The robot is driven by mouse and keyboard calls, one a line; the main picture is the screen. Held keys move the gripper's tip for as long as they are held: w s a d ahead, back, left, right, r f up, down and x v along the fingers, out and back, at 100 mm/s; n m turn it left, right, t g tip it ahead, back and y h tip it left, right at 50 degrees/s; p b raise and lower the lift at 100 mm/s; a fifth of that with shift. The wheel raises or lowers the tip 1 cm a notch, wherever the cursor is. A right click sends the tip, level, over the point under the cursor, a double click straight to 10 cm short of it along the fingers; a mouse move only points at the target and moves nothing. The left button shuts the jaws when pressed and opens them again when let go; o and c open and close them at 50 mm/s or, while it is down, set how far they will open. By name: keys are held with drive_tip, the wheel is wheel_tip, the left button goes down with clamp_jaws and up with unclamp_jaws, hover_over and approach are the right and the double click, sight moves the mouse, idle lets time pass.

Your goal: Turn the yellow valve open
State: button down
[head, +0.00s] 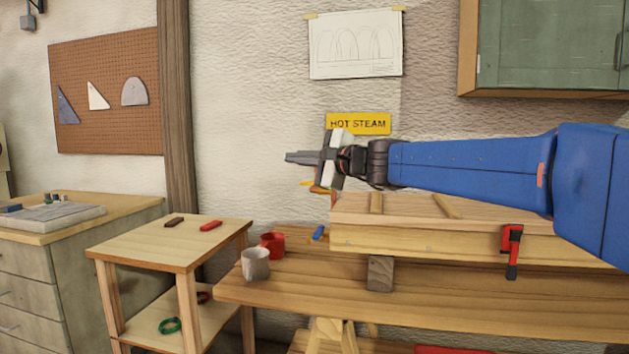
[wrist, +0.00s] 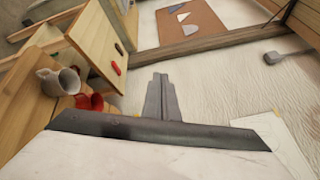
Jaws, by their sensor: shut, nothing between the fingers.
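A small yellow piece (head: 306,183), which looks like the valve's lever, shows just below my gripper in the head view. It sits beside an orange-brown fitting (head: 319,189) near the wall, at the left end of a long wooden box. My wrist hides much of the valve, so its setting cannot be told. My gripper (head: 289,157) points left above the valve, apart from it. Its fingers are together and empty; they also show in the wrist view (wrist: 161,80).
A yellow "HOT STEAM" sign (head: 358,124) hangs behind my wrist. The wooden box (head: 470,245) with a red clamp (head: 512,250) lies on the bench (head: 330,295). A grey cup (head: 255,264) and a red cup (head: 273,245) stand at the bench's left end. The wall left of my gripper is clear.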

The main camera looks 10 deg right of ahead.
drive_tip(key=d+n+g+h, duration=0.4)
drive_tip(key=d+n+h, duration=0.5)
drive_tip(key=n, duration=0.9)
drive_tip(key=w+r+x, duration=0.1)
drive_tip(key=x, duration=1.1)
drive_tip(key=shift+w+a+f, duration=0.15)
drive_tip(key=shift+w+a, duration=0.1)
drive_tip(key=shift+a, duration=0.25)
